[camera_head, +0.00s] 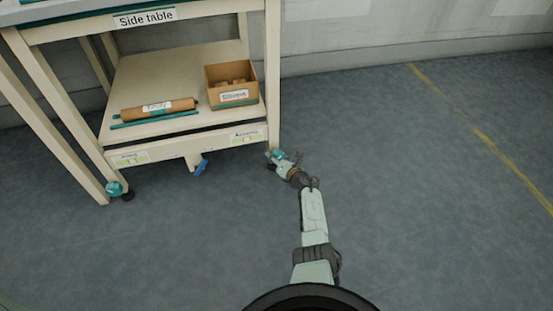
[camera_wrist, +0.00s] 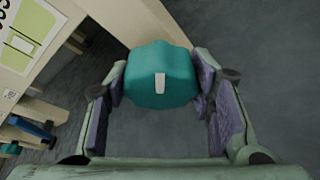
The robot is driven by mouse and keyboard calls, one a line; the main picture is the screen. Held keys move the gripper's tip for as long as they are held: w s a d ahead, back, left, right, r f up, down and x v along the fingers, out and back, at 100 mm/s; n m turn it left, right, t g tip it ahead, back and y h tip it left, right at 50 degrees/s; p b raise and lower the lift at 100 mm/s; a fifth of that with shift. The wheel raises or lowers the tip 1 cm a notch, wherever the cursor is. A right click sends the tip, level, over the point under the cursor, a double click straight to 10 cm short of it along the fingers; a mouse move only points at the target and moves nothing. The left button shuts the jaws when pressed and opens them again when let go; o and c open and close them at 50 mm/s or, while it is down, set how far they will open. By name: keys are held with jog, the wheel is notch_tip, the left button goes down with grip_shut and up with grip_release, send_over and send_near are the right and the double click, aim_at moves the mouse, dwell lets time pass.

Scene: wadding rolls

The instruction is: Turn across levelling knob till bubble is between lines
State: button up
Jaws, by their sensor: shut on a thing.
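The teal levelling knob (camera_wrist: 160,78) with a white mark on top sits at the right front leg of the side table (camera_head: 190,146). My gripper (camera_wrist: 160,88) is shut on this knob, with a purple-padded finger on each side of it. In the head view my gripper (camera_head: 280,158) reaches down to the foot of that leg and partly hides the knob. The level label (camera_head: 246,135) is on the table's lower rail above the knob. Part of a label (camera_wrist: 24,38) with a green patch also shows in the wrist view. The bubble's position is too small to read.
A second teal knob (camera_head: 114,188) is at the left front foot, below another level label (camera_head: 129,158). A blue pedal (camera_head: 201,167) hangs under the rail. The lower shelf holds a brown roll (camera_head: 160,107) and a cardboard box (camera_head: 232,86). The floor to the right is clear.

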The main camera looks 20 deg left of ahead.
dwell(0.3)
jog(key=o, duration=1.1)
jog(key=shift+o, duration=0.2)
